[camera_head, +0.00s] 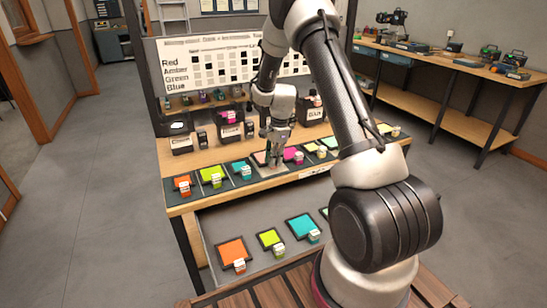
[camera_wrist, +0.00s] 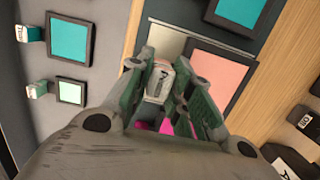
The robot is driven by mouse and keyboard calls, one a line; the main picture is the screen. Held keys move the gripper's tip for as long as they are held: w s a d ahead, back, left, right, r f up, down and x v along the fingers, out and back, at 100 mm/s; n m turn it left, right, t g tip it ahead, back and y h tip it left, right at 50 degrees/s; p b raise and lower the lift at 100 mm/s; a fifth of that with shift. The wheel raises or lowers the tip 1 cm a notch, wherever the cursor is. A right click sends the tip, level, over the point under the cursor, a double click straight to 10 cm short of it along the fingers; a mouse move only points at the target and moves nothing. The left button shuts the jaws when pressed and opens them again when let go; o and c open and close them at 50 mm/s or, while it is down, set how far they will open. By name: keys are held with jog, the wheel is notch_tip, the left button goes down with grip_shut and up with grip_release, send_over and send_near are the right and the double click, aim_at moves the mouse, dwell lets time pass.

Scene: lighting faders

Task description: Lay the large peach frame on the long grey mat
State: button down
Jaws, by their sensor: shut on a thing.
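The large peach frame (camera_wrist: 222,72) has a dark border and a peach face in the wrist view. In the head view only a small peach part (camera_head: 260,157) shows, the rest hidden by my gripper. My gripper (camera_head: 272,150) is shut on the frame's small pale labelled block (camera_wrist: 158,82), between its green-padded fingers.
An orange frame (camera_head: 182,183), lime frame (camera_head: 212,175) and teal frame (camera_head: 241,169) lie left of my gripper; a magenta frame (camera_head: 292,155) is close on its right. More frames lie on the lower grey surface (camera_head: 215,222). Dark containers (camera_head: 229,130) stand behind.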

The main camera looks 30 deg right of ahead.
jog(key=shift+f, duration=0.55)
jog(key=c, duration=1.2)
grip_release()
notch_tip(320, 180, up, 19)
jog(key=d, duration=0.1)
jog(key=shift+d, duration=0.4)
jog(key=shift+f, duration=0.1)
